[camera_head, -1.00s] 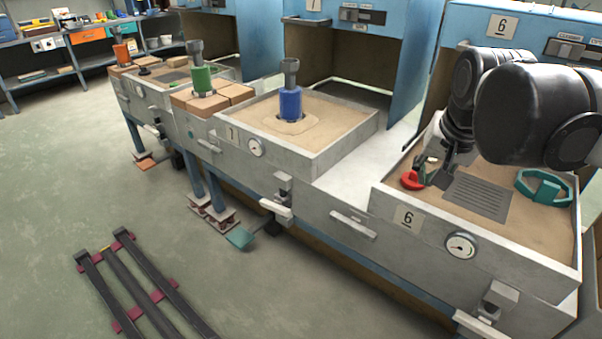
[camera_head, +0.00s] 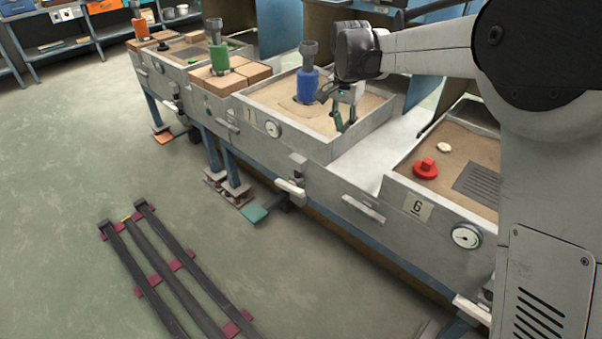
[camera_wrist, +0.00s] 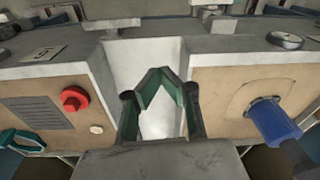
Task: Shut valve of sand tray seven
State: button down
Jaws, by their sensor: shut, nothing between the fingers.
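Sand tray seven (camera_head: 357,142) is a grey box of sand with a "7" plate (camera_head: 249,115) and a round gauge (camera_head: 273,129) on its front. A blue cylinder with a grey top (camera_head: 307,86) stands in its sand. Below its front is a grey fitting with a pale lever (camera_head: 291,188), which looks like its valve; its exact setting is unclear. My gripper (camera_head: 341,126) is over the right end of tray seven, shut and empty. In the wrist view, its green fingertips (camera_wrist: 160,72) meet above the pale gap between the trays; the blue cylinder (camera_wrist: 274,120) is at right.
Tray six (camera_head: 441,205) stands at right, with a red knob (camera_head: 425,169) and a grate (camera_head: 478,184) in its sand. The pale surface (camera_head: 361,165) between the trays is clear. Dark rails (camera_head: 160,272) lie on the floor at front left.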

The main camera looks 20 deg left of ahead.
jog(key=w+a+f+g+p, duration=0.1)
jog(key=w+a+f+p, duration=0.15)
jog(key=a+f, duration=0.55)
jog(key=m+h, duration=0.1)
jog(key=m, duration=0.1)
send_near(296, 191)
jog(key=shift+g, duration=0.4)
jog(key=f+b, duration=0.1)
jog(key=f, duration=0.1)
jog(key=f+b, duration=0.1)
jog(key=f, duration=0.2)
jog(key=f+b, duration=0.1)
jog(key=f, duration=0.2)
jog(key=shift+w+d, duration=0.1)
jog(key=shift+w, duration=0.25)
jog(key=shift+d+f+b, duration=0.15)
jog(key=shift+f+b, duration=0.15)
jog(key=shift+f, duration=0.15)
jog(key=shift+s+d+f+t+y, duration=0.2)
jog(key=shift+t+y, duration=0.2)
jog(key=shift+y, duration=0.3)
jog(key=shift+a, duration=0.1)
